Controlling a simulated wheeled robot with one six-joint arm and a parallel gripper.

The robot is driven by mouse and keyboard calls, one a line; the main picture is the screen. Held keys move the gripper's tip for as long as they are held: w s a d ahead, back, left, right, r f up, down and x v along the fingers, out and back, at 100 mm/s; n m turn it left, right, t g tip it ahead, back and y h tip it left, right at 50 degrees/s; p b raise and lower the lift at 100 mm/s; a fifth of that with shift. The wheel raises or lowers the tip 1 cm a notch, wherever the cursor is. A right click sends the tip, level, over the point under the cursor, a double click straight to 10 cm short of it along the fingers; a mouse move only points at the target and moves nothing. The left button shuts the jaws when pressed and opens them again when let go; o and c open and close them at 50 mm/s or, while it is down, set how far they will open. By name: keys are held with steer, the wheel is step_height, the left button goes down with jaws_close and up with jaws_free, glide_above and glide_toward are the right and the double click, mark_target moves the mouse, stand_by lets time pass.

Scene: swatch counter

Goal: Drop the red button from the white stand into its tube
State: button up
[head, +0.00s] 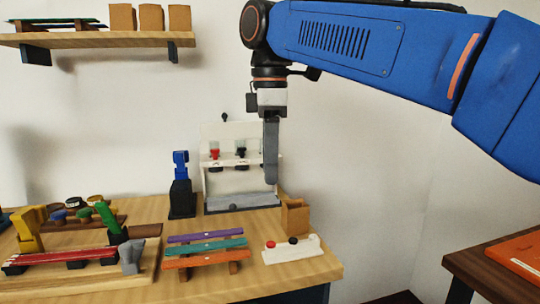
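A low white stand (304,252) lies near the right end of the wooden counter. The red button (271,244) sits on its left part, with a black button (293,241) beside it. A white upright rack (228,132) stands at the back of the counter. A red-marked tube (215,154) hangs in its left part and a black-marked tube (241,153) to the right. My gripper (271,180) points down in front of the rack's right side, above and apart from the white stand. Its fingers overlap edge-on, so their opening and anything between them are hidden.
A small brown box (295,217) stands behind the white stand. Coloured strips (205,238) lie on supports to its left. A dark blue and black upright piece (181,190) stands left of the rack. A shelf (100,37) juts from the wall at upper left.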

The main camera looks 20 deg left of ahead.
steer(key=shift+r, duration=0.85)
steer(key=d+f+m+t, duration=0.1)
steer(key=d+f+m, duration=0.3)
steer(key=d, duration=0.5)
steer(key=d+f+m+y, duration=0.1)
steer(key=d+f+m, duration=0.2)
steer(key=d, duration=0.6)
steer(key=d+f+m+t, duration=0.1)
steer(key=d+f+m, duration=0.3)
steer(key=d, duration=0.5)
steer(key=s+d+f+m+t, duration=0.1)
steer(key=s+d+f+m, duration=0.2)
steer(key=d+f, duration=0.3)
steer(key=s+d+f+m+t, duration=0.1)
steer(key=s+d+f+m, duration=0.3)
steer(key=f, duration=0.5)
steer(key=s+d+f+m+h, duration=0.1)
steer(key=s+d+f+m, duration=0.3)
steer(key=d+f, duration=0.4)
steer(key=shift+s+t, duration=0.4)
steer(key=shift+s, duration=0.5)
